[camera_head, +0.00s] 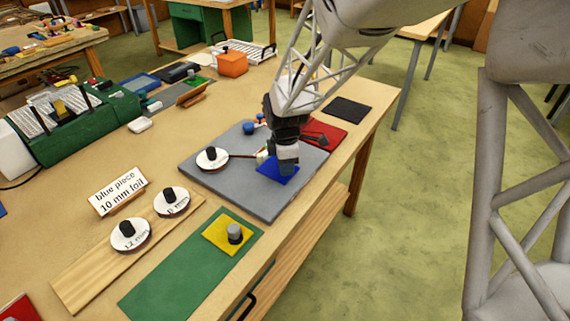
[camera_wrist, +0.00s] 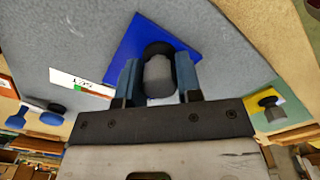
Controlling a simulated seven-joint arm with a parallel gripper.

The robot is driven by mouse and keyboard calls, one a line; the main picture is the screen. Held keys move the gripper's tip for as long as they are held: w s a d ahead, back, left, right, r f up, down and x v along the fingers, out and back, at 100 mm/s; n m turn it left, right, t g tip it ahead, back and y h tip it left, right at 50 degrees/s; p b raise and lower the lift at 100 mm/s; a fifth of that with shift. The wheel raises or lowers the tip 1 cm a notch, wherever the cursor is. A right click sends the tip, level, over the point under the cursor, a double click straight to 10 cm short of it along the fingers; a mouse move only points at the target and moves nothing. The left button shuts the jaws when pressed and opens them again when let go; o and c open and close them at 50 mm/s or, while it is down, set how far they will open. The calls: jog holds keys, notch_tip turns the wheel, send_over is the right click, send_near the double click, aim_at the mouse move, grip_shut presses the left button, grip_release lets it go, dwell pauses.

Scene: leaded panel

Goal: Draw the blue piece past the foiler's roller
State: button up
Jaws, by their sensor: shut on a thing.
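The blue piece (camera_head: 277,171) lies at the grey board (camera_head: 230,187) on the bench, partly hidden under my gripper (camera_head: 287,166). In the wrist view the blue piece (camera_wrist: 128,42) shows beyond my fingers, which are shut on a grey, dark-topped knob (camera_wrist: 159,76) over it. I cannot tell whether the piece touches the board. On the board, a white spool (camera_head: 212,159) with a black hub sits at left. A thin brown foil strip (camera_head: 240,155) runs from it towards a small pale part (camera_head: 262,156), perhaps the roller, beside my gripper and the piece.
A sign (camera_head: 118,191) reads "blue piece 10 mm foil". Two more spools stand on a wooden strip (camera_head: 80,277). A yellow piece (camera_head: 219,235) with a grey knob lies on a green mat (camera_head: 160,285). A red mat (camera_head: 326,134) and blue knobs (camera_head: 249,128) are behind.

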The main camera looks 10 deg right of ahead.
aim_at(278, 178)
jog(key=shift+w+d, duration=0.95)
jog(key=shift+w, duration=0.2)
dwell(0.6)
jog(key=shift+s+a, duration=1.05)
jog(key=shift+s, duration=0.15)
dwell(0.6)
jog(key=shift+s+a, duration=1)
jog(key=shift+a, duration=0.15)
dwell(1.0)
jog(key=shift+w+d, duration=1.05)
jog(key=shift+d, duration=0.15)
dwell(1.1)
